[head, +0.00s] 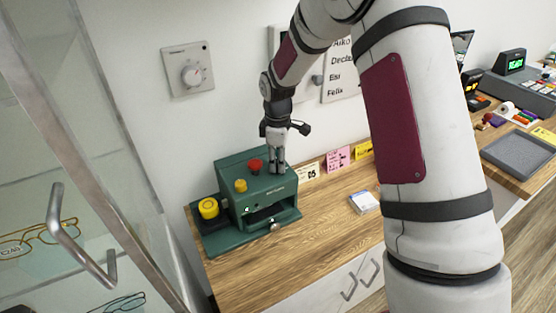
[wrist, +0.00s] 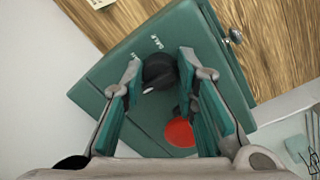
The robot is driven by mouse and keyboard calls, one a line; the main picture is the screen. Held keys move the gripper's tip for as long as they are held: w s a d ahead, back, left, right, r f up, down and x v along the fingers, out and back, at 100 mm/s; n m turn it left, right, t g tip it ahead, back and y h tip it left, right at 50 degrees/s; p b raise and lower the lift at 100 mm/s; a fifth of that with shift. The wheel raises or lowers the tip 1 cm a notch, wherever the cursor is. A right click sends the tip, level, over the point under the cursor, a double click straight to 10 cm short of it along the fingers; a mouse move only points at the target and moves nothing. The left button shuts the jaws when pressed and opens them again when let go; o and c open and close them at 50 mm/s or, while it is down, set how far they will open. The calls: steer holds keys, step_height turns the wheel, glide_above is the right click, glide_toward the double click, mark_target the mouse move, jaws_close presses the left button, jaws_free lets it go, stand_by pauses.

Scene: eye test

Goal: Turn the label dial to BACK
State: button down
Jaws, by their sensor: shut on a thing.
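The green label machine (head: 262,190) stands on the wooden counter, and its top also shows in the wrist view (wrist: 110,90). A black dial (wrist: 158,72) sits on its top, with white lettering beside it. One word reads SALE; the other is partly hidden and I cannot read it. My gripper (wrist: 160,70) points down over the machine, its fingers on either side of the dial and shut on it. In the head view my gripper (head: 278,170) hides the dial. Which word the dial points at is not clear.
A red button (head: 255,166) is close beside my gripper, also seen in the wrist view (wrist: 180,132). A yellow knob (head: 240,185) and a yellow roll (head: 208,207) are to its left. Paper cards (head: 338,158) stand to the right. A glass case borders the left.

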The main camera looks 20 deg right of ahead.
steer(key=m+b, duration=0.1)
steer(key=m, duration=0.3)
steer(key=shift+a+m, duration=0.1)
steer(key=shift+m, duration=0.2)
steer(key=m+b, duration=0.1)
steer(key=m, duration=0.7)
steer(key=shift+g+b, duration=0.3)
steer(key=shift+b, duration=0.1)
steer(key=m, duration=0.4)
steer(key=shift+a+m, duration=0.1)
steer(key=shift+m, duration=0.2)
steer(key=m, duration=0.4)
steer(key=shift+w+m, duration=0.1)
steer(key=shift+m, duration=0.2)
steer(key=m, duration=0.4)
steer(key=shift+m+g, duration=0.3)
steer(key=m, duration=0.4)
steer(key=shift+w+m+p, duration=0.1)
steer(key=shift+m+p, duration=0.25)
steer(key=shift+m, duration=1.65)
